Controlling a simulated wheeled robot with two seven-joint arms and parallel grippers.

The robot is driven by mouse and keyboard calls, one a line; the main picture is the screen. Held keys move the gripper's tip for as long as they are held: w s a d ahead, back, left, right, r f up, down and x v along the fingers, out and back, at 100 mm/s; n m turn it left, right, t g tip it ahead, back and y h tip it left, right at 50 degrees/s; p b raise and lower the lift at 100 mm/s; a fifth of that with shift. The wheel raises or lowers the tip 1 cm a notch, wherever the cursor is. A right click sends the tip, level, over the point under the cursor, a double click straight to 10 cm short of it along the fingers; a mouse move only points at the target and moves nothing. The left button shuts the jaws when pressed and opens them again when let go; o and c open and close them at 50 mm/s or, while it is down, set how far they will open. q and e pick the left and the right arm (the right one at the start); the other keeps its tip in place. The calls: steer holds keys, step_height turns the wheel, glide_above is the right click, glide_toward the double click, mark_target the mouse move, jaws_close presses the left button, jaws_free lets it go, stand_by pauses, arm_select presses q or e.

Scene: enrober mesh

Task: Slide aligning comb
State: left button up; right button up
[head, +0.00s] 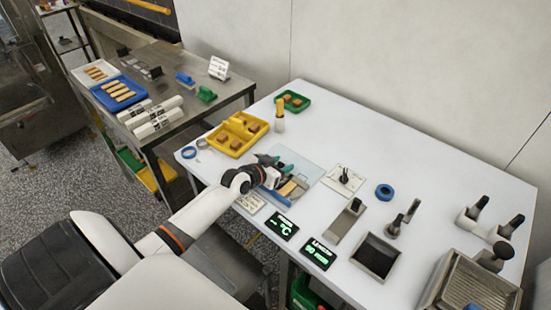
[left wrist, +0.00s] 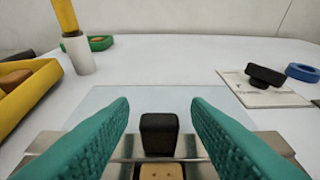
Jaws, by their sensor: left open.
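My left gripper (head: 281,166) has teal fingers, spread open over a clear sheet (head: 303,162) on the white table. In the left wrist view the open fingers (left wrist: 160,112) stand on either side of a black upright block (left wrist: 158,133), with gaps showing on both sides. It looks like the handle of a metal strip (left wrist: 187,146), probably the aligning comb, though the fingers partly hide it. A tan biscuit (left wrist: 160,172) with small holes lies just nearer than the block. In the head view a tan piece (head: 289,188) shows beside the gripper. My right gripper is not in view.
A yellow tray (head: 232,149) with brown pieces and a white bottle (head: 280,122) with a yellow top stand behind left. A white plate (head: 343,180) with a black knob, a blue ring (head: 384,191) and a dark tray (head: 376,257) lie to the right. The table's back is largely clear.

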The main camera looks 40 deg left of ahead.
arm_select(q)
steer(key=b+v, duration=0.1)
steer(key=v, duration=1.1)
steer(key=shift+b, duration=0.3)
steer(key=shift+s+f, duration=0.1)
steer(key=shift+f, duration=0.05)
